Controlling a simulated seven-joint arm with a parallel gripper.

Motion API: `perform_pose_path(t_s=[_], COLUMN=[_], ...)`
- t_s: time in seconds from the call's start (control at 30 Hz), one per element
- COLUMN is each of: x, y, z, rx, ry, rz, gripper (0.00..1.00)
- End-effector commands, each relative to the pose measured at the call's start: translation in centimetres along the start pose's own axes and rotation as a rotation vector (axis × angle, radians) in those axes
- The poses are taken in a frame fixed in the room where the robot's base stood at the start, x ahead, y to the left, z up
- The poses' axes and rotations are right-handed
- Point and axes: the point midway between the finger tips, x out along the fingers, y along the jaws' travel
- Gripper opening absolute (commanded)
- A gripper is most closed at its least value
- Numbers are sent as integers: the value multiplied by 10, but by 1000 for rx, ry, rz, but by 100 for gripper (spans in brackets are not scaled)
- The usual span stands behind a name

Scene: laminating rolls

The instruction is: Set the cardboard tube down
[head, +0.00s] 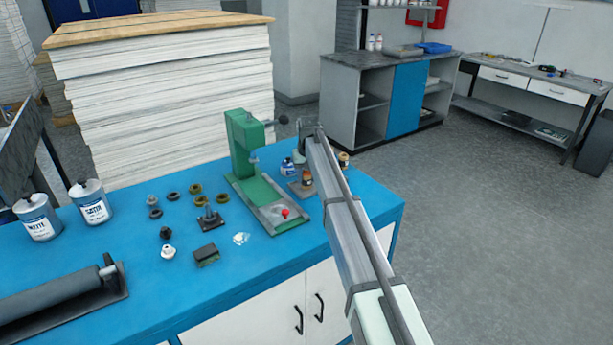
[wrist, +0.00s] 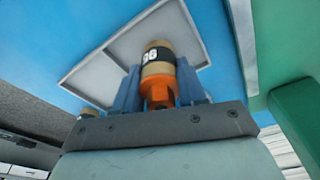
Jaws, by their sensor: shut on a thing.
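The cardboard tube (wrist: 158,69) is a short tan cylinder with a black band and white figures, orange toward its lower end. It stands between the blue fingers of my gripper (wrist: 160,84), which is shut on it. Behind the tube, in the wrist view, is a pale square tray (wrist: 198,45) with a raised rim on the blue bench. I cannot tell whether the tube touches the tray. In the head view my arm reaches to the bench's far right corner and partly hides that area; a small tan-and-dark cylinder (head: 307,178) shows there over a brownish tray (head: 296,189).
A green press (head: 248,160) stands just left of my gripper. Another tan-and-dark piece (head: 343,160) is near the right edge. Several rings and small parts, two cans (head: 92,203) and a roller (head: 55,297) occupy the left of the blue bench (head: 240,285); its front strip is clear.

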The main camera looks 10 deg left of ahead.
Motion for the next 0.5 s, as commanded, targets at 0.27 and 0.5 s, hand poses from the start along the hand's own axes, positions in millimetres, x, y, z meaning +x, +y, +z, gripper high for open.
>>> perform_pose_path(t_s=[0.27,0.5], x=[3,2], y=[0,0], z=[0,0], rx=[0,0], ry=[0,0], rz=[0,0], gripper=[49,66])
